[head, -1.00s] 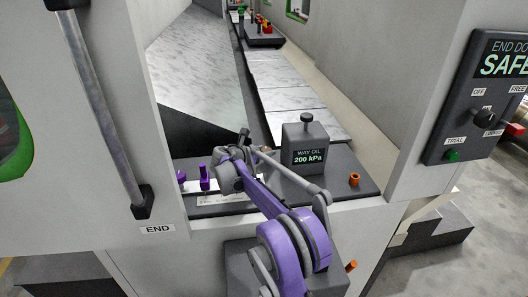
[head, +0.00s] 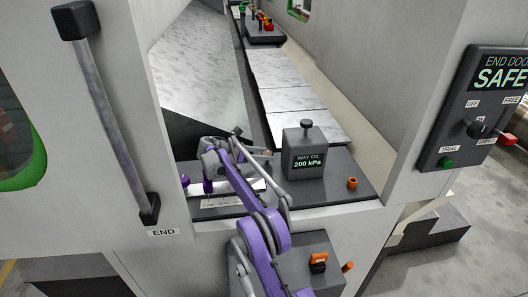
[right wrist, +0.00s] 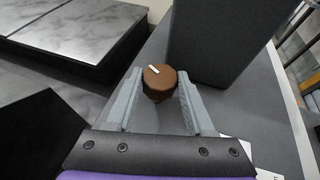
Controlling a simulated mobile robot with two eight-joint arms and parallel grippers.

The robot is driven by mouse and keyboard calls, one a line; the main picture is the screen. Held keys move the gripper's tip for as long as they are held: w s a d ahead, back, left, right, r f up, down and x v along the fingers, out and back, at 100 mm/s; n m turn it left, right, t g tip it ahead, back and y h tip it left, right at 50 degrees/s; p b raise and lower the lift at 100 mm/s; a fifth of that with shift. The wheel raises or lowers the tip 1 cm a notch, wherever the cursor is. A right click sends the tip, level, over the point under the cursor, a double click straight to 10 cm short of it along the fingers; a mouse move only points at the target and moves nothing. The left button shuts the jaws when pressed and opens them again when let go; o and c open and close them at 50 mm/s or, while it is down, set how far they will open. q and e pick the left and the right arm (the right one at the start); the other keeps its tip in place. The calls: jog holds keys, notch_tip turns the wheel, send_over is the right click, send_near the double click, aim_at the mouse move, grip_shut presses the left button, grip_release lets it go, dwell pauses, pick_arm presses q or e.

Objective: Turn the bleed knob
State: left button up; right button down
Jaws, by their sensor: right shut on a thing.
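The bleed knob (right wrist: 158,84) is a round brown knob with a white mark on its top, in the middle of the right wrist view. The two grey fingers of my right gripper (right wrist: 160,94) stand one on each side of it, shut on it. In the head view my right gripper (head: 256,155) is at the left of the grey way oil block (head: 303,149), which reads 200 kPa. The knob is small and mostly hidden there. My left gripper is not in view.
An orange fitting (head: 352,183) stands on the dark ledge right of the block. The door handle (head: 108,120) is at the left. A control panel (head: 480,110) reading SAFE is at the right. Light way covers (head: 290,98) run back behind the block.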

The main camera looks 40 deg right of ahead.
dwell(0.3)
jog(key=shift+c, duration=1.3)
grip_release()
jog(key=v, duration=1.1)
jog(key=shift+w+p, duration=0.1)
jog(key=shift+p, duration=0.25)
